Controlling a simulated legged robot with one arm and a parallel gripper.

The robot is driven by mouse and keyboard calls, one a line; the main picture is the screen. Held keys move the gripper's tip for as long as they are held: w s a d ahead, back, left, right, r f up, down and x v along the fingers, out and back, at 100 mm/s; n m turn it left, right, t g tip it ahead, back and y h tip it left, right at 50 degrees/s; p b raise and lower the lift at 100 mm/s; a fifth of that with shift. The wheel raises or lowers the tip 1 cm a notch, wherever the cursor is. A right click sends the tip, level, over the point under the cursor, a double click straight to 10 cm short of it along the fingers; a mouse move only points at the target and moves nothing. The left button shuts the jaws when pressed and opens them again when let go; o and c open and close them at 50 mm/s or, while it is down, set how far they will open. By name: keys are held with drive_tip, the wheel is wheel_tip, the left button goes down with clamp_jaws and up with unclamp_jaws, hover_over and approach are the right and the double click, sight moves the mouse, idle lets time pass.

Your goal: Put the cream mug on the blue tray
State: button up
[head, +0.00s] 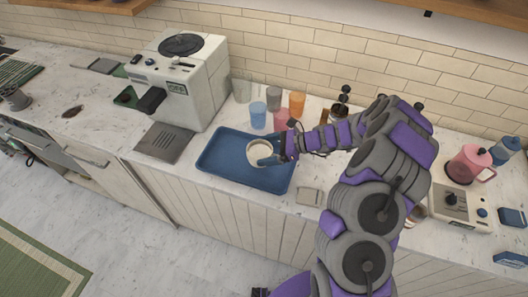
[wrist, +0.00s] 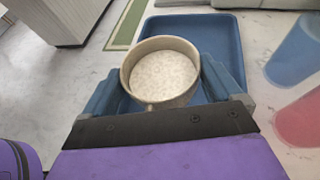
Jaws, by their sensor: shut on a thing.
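The cream mug (head: 258,151) is over the right half of the blue tray (head: 222,163) in the head view. In the wrist view the mug (wrist: 160,75) is upright with its open top facing the camera, and the blue tray (wrist: 222,45) lies behind and around it. My gripper (head: 272,157) is shut on the mug, with a blue finger on either side of it in the wrist view (wrist: 168,92). I cannot tell whether the mug's base touches the tray. The gripper hides part of the mug's lower side.
Several cups stand behind the tray, including a light blue one (head: 257,115), a pink one (head: 281,119) and an orange one (head: 297,103). A white coffee machine (head: 184,80) stands to the left. A pink kettle (head: 471,163) is at the right. The tray's left half is bare.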

sight(253, 153)
drive_tip(key=shift+w+a+f, duration=0.2)
drive_tip(key=shift+w+a, duration=0.95)
drive_tip(key=shift+a, duration=0.05)
drive_tip(key=shift+d+f+b, duration=0.2)
drive_tip(key=shift+d+f, duration=0.2)
drive_tip(key=shift+f, duration=0.45)
drive_tip(key=shift+d+f+b, duration=0.2)
drive_tip(key=shift+d+f, duration=0.2)
drive_tip(key=shift+f, duration=0.45)
drive_tip(key=shift+a, duration=0.45)
drive_tip(key=o, duration=1.1)
drive_tip(key=shift+a+f, duration=0.1)
drive_tip(key=shift+a, duration=0.1)
drive_tip(key=p+v, duration=0.1)
drive_tip(key=v, duration=1.1)
drive_tip(key=shift+d+r+p, duration=0.25)
drive_tip(key=shift+d+p, duration=0.1)
drive_tip(key=shift+p, duration=0.05)
